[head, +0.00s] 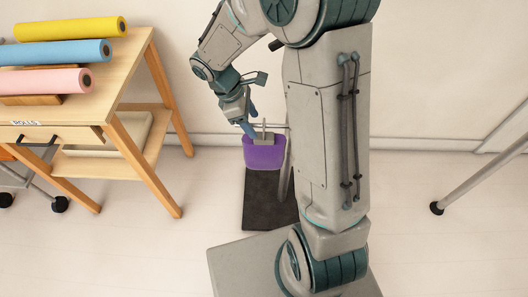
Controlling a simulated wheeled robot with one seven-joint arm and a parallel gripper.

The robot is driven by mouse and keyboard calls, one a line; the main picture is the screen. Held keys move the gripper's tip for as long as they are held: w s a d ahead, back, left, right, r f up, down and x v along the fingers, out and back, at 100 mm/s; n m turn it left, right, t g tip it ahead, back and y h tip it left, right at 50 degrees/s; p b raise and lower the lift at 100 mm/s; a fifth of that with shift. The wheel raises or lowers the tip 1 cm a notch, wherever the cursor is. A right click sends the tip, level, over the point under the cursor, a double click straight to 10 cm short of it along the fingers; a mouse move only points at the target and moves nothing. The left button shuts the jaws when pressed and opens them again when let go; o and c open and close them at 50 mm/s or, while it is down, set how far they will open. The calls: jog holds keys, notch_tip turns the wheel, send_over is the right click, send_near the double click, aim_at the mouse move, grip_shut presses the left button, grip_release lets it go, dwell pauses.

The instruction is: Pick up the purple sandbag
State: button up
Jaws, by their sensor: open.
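The purple sandbag (265,157) is in the head view, near the back wall, at the far end of a dark mat (262,205). My gripper (260,135) points down at the top of the sandbag from above, and its fingers overlap the sandbag's upper edge in the picture. The gripper is open. I cannot tell whether its fingers touch the sandbag. Part of the sandbag's top is hidden behind the fingers.
A wooden table (136,80) on the left bears yellow (70,28), blue (55,53) and pink (45,81) rolls. A thin grey pole (287,165) stands just right of the sandbag. A slanted metal leg (480,176) is at the right. Floor between is clear.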

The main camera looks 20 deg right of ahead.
aim_at(261, 135)
jog(key=x, duration=0.2)
jog(key=b+x, duration=0.1)
jog(key=x, duration=0.2)
jog(key=shift+s+d+f, duration=0.25)
jog(key=shift+s+d, duration=0.1)
jog(key=shift+s, duration=0.05)
grip_shut()
jog(key=shift+w+r, duration=0.1)
dwell(1.0)
